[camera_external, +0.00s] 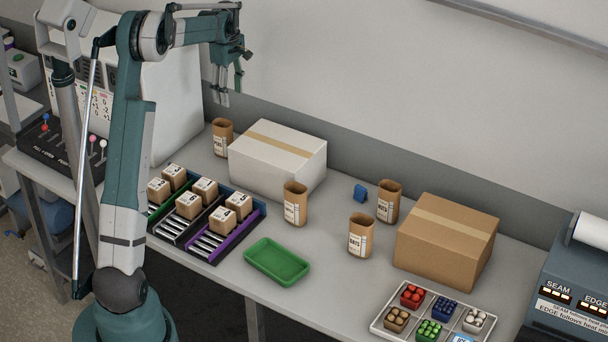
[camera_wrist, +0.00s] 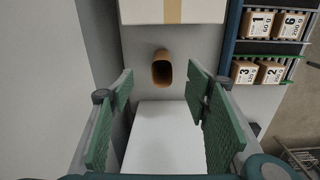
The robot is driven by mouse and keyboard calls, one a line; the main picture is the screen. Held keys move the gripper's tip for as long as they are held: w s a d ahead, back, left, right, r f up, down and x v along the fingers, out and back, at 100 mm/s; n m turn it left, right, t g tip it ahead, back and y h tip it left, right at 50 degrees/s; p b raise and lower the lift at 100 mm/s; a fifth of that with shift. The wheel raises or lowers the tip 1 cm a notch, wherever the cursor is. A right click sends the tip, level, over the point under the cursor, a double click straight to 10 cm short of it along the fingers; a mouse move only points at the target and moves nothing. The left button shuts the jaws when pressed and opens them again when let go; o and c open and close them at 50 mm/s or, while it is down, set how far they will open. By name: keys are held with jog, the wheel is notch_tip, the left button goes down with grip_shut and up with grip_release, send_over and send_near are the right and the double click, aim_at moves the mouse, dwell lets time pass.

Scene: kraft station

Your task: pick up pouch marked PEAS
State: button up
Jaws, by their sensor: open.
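Several brown paper pouches with white labels stand upright on the bench. One pouch (camera_external: 222,137) is at the back left by the white carton; its label is too small to read. It also shows in the wrist view (camera_wrist: 162,72), seen from above with its top open. A second pouch (camera_external: 295,204) stands before the carton, label unclear. A front pouch (camera_external: 361,236) seems marked OATS, and one behind it (camera_external: 389,203) seems marked NUTS. I cannot tell which is PEAS. My gripper (camera_external: 222,100) is open and empty, above the back-left pouch, its green fingers (camera_wrist: 160,70) apart.
A white carton (camera_external: 275,160) stands beside the back-left pouch. A large white housing (camera_external: 180,95) is close on its left. Roller racks with numbered boxes (camera_external: 205,190), a green tray (camera_external: 277,262), a blue item (camera_external: 360,193), a brown carton (camera_external: 445,245) and a divided tray (camera_external: 380,322) occupy the bench.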

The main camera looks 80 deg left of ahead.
aim_at(223, 123)
jog(key=shift+n, duration=0.4)
jog(key=s+a+f, duration=0.1)
jog(key=f, duration=0.3)
jog(key=a+f, duration=0.1)
jog(key=f, duration=0.3)
jog(key=s+a+f, duration=0.1)
jog(key=f, duration=0.4)
jog(key=shift+s, duration=0.35)
jog(key=shift+d+f, duration=0.1)
jog(key=shift+f, duration=0.25)
jog(key=shift+f, duration=1.3)
jog(key=shift+s+f+p, duration=0.1)
jog(key=shift+f+p, duration=0.4)
jog(key=shift+f, duration=2.05)
jog(key=shift+c, duration=0.4)
jog(key=c, duration=0.9)
